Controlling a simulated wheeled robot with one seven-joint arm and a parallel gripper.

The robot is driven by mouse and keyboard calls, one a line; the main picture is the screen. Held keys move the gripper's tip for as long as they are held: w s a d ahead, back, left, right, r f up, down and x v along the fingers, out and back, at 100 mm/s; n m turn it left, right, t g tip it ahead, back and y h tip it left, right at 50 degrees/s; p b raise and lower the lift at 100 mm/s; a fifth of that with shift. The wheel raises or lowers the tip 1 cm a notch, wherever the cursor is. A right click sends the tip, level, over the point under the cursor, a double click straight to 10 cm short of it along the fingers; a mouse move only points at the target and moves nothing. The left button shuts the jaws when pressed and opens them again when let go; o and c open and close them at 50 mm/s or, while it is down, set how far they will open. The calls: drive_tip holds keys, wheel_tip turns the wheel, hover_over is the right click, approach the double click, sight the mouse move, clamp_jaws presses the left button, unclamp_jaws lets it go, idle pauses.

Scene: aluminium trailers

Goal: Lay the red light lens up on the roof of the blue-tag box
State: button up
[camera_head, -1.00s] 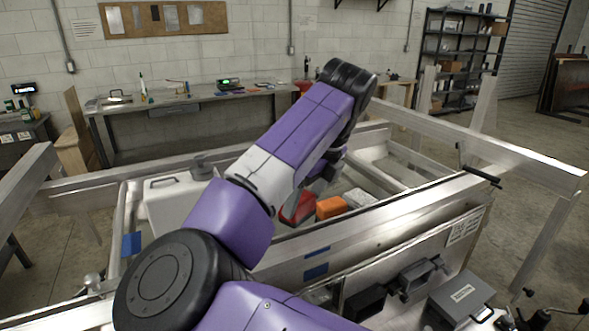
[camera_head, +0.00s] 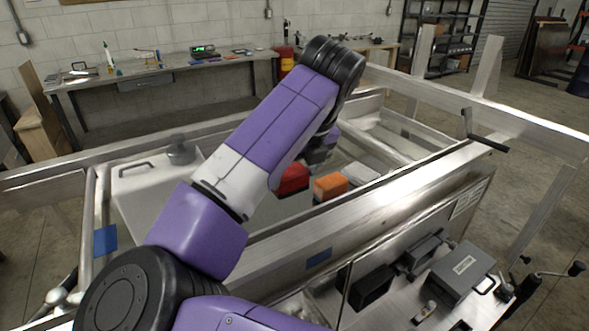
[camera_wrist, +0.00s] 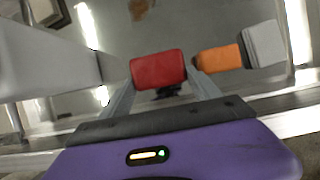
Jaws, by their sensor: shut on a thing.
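The red light lens (camera_head: 292,178) shows below my forearm in the head view, left of an orange block. In the wrist view the red lens (camera_wrist: 157,70) sits between the two fingers of my gripper (camera_wrist: 160,78), which is shut on it. The lens looks held over the trailer bed; its exact height is hard to tell. A pale box (camera_head: 145,185) with a handle and a grey cap stands at the left, partly behind my arm. A blue patch (camera_head: 105,241) shows at its lower left; I cannot tell whether it is on the box or the rail.
The orange block (camera_head: 330,187) and a grey block (camera_head: 361,174) lie right of the lens. The trailer's front rail (camera_head: 375,212) carries another blue patch (camera_head: 318,259). A dark grey case (camera_head: 462,268) is at the front right. A workbench (camera_head: 165,75) stands behind.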

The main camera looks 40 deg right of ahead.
sight(295, 195)
drive_tip(key=shift+f+b, duration=2.35)
drive_tip(key=shift+f, duration=0.85)
drive_tip(key=shift+f, duration=0.35)
drive_tip(key=o, duration=1.6)
drive_tip(key=shift+o, duration=0.2)
drive_tip(key=shift+r+p, duration=3.65)
drive_tip(key=shift+r, duration=0.85)
drive_tip(key=shift+s, duration=0.1)
